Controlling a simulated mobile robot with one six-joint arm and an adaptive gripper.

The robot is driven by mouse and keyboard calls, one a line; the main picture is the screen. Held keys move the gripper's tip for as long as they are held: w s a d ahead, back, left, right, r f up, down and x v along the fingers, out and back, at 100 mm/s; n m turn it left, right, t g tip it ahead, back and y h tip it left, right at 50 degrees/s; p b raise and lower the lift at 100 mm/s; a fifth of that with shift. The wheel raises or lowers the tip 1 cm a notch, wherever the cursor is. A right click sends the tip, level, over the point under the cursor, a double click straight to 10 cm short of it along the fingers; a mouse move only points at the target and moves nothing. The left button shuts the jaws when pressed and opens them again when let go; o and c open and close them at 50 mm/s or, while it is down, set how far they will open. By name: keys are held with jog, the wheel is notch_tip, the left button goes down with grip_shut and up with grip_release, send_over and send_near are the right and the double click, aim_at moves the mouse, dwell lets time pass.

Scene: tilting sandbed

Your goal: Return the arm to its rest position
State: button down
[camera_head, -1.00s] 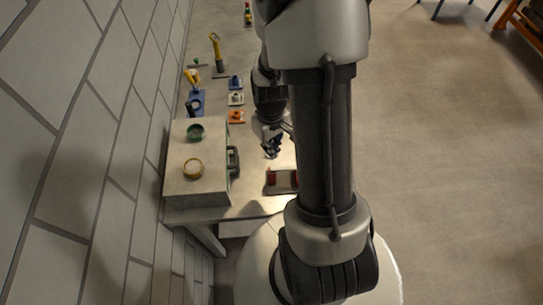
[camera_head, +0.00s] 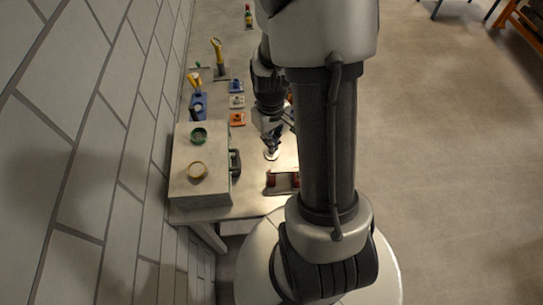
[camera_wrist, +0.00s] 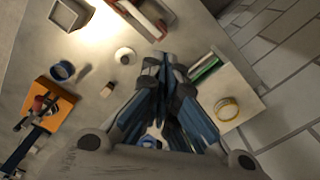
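My gripper (camera_head: 272,143) hangs over the table near the right side of the pale box, partly hidden by my arm. In the wrist view my gripper (camera_wrist: 166,68) has its two blue-padded fingers brought together at the tips, with nothing visible held between them. A small white disc (camera_head: 271,155) lies on the table below the fingertips. It also shows in the wrist view (camera_wrist: 124,56), to the left of the fingertips and apart from them. My arm is bent down in front of the head camera and hides part of the table.
A red-ended holder (camera_head: 270,181) stands near the table's front edge. Blue, white and orange blocks (camera_head: 237,119) line the table farther back. A brick wall borders the left; floor at right is open.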

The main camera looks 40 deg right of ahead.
jog(key=shift+r+p, duration=0.35)
jog(key=shift+r, duration=0.45)
jog(key=shift+w+a, duration=0.1)
jog(key=a+r+t+b, duration=0.25)
jog(key=a+b, duration=0.55)
jog(key=b, duration=0.4)
jog(key=s+a+f+t+b, duration=0.2)
jog(key=s+a+b, duration=0.5)
jog(key=s+b, duration=0.3)
jog(key=shift+s+a+n+b, duration=0.2)
jog(key=shift+a+n+b, duration=0.15)
jog(key=shift+b, duration=0.25)
jog(key=c, duration=2.4)
grip_release()
jog(key=shift+d, duration=0.1)
